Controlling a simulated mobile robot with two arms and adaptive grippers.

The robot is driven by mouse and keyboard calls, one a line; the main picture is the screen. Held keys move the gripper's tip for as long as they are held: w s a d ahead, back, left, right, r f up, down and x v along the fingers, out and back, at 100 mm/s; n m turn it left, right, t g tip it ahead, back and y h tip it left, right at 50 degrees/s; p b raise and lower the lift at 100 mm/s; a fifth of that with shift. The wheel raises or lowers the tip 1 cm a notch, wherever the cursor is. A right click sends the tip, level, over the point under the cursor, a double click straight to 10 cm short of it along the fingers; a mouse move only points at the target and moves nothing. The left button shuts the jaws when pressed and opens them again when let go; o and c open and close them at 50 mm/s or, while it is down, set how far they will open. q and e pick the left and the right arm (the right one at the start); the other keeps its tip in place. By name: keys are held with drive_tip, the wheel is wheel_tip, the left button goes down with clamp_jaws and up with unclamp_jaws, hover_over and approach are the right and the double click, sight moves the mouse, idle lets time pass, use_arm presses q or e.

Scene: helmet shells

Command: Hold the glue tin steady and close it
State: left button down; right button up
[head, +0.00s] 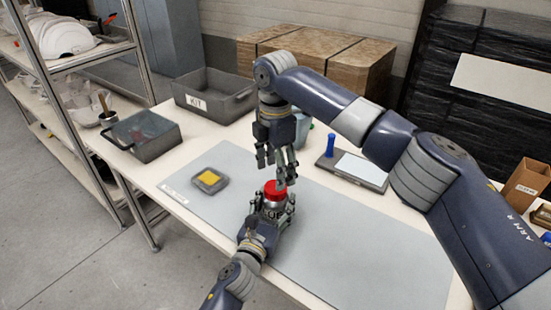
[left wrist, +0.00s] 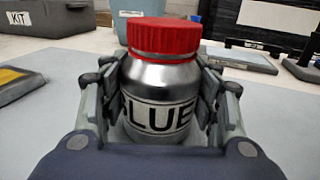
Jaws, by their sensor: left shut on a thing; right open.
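The glue tin (left wrist: 160,85) is a silver can with a partly covered "GLUE" label, upright on the grey mat (head: 370,250). A red ribbed lid (left wrist: 165,37) sits on its top; I cannot tell how tightly. It also shows in the head view (head: 273,188). My left gripper (left wrist: 165,110) is shut around the tin's body from the near side. My right gripper (head: 278,178) points down from above, open, with its fingers just above or beside the lid. The head view does not show clearly whether they touch it.
A grey KIT bin (head: 214,98), a dark lidded box (head: 145,137) and a yellow-topped pad (head: 209,180) are to the left. A blue-handled tool (head: 330,146) and a flat plate (head: 360,168) are to the right. Cardboard boxes (head: 340,62) stand behind. The mat's right part is clear.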

sight(276, 202)
drive_tip(key=shift+f, duration=2.55)
drive_tip(key=c, duration=1.1)
drive_tip(key=shift+c, duration=0.2)
